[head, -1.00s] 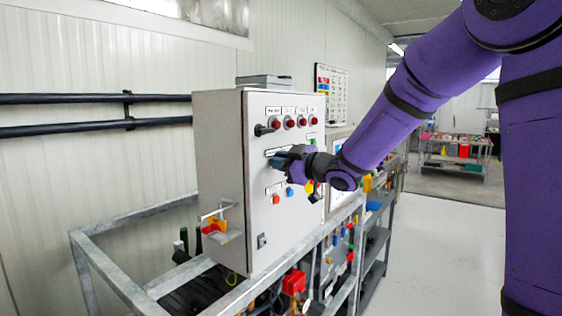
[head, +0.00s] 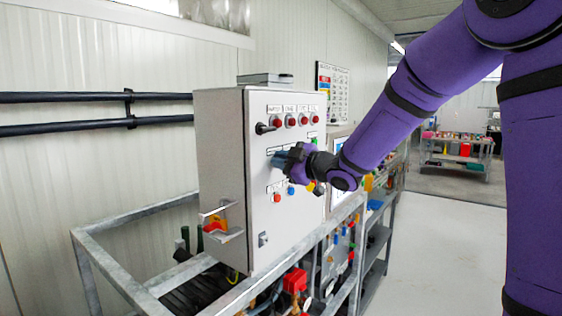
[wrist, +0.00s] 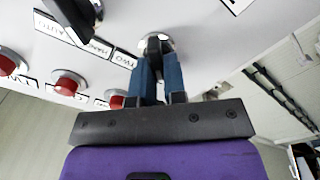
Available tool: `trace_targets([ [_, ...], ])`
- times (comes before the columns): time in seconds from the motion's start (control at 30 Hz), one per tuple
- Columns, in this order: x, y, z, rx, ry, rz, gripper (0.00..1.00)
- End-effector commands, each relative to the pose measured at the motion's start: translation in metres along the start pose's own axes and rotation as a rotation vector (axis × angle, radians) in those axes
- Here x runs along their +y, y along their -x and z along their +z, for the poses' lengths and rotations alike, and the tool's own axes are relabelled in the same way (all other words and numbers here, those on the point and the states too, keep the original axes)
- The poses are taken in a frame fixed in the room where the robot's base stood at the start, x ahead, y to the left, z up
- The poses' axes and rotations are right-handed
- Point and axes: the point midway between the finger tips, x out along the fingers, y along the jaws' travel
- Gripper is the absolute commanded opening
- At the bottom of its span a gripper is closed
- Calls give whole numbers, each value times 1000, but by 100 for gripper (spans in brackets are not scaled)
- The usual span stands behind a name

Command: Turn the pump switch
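The grey control cabinet (head: 222,165) stands left of centre in the head view, with rotary switches, red lamps and buttons on its front. My gripper (head: 280,160) is at the middle of that front, and its fingers hide the switch there in the head view. In the wrist view, my gripper's two blue fingers (wrist: 160,68) are close together, one on each side of a black switch knob (wrist: 154,44) on a round silver base. They appear shut on the knob.
Red lamps (head: 290,121) line the top of the front, and red (head: 277,198) and blue (head: 291,191) buttons sit below my gripper. A metal rail frame (head: 130,290) surrounds the cabinet's base. The floor (head: 430,250) at right is clear.

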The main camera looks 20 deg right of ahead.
Motion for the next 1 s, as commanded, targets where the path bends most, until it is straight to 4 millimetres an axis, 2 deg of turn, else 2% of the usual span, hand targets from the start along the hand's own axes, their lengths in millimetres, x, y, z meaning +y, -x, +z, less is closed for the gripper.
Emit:
trace_targets([
  [0.03,0,0,0,-1,-1,0,23],
  [0.1,0,0,0,-1,-1,0,37],
  [0.47,0,5,0,-1,0,1,37],
  [0.57,1,16,0,-2,0,2,37],
  [1.0,0,93,0,-2,0,2,37],
])
